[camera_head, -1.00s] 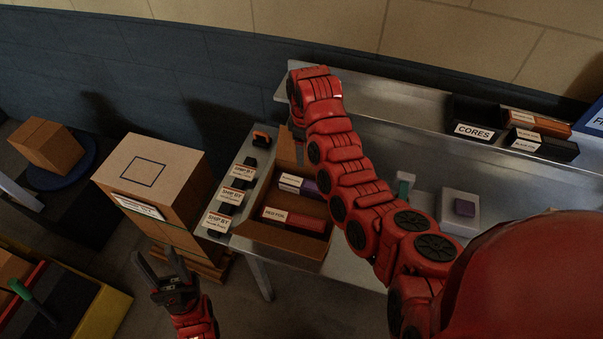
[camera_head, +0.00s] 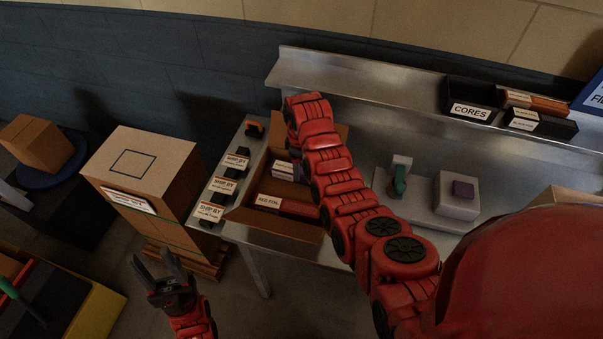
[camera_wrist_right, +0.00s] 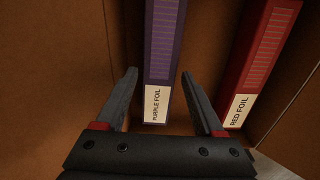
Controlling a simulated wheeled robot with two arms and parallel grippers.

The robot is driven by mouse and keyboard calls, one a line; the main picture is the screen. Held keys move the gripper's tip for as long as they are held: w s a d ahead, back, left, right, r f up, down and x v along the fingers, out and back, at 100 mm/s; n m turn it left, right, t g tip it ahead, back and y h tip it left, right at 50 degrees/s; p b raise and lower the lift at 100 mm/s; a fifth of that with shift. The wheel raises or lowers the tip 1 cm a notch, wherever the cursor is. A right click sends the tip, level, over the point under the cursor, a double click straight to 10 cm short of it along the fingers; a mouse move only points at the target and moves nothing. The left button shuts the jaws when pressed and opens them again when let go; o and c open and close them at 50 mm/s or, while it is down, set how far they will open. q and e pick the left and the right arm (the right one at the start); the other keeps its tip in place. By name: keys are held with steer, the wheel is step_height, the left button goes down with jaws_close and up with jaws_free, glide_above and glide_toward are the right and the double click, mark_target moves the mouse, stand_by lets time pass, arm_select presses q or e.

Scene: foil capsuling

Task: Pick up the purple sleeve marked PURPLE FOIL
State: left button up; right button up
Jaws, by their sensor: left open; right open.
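The purple sleeve (camera_wrist_right: 164,45) lies in the open cardboard box, its white PURPLE FOIL label toward my right gripper in the right wrist view. In the head view only its pale label end (camera_head: 284,170) and a bit of purple show; my right arm hides the rest. My right gripper (camera_wrist_right: 158,85) is open above the box, with its fingers on either side of the label end and nothing held between them. My left gripper (camera_head: 160,262) is open and empty, over the floor left of the table.
The red sleeve (camera_wrist_right: 262,50) marked RED FOIL lies to the right of the purple one. The cardboard box (camera_head: 262,230) has raised walls and flaps. Several SHIP BY cards (camera_head: 222,186) stand left of it.

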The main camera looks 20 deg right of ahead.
mark_target(302, 171)
steer(key=shift+s+d+f+p, duration=0.1)
steer(key=shift+d+f+p, duration=0.1)
steer(key=shift+f+p, duration=0.5)
steer(key=shift+f, duration=1.2)
steer(key=shift+c, duration=0.2)
jaws_close()
steer(key=shift+r, duration=0.1)
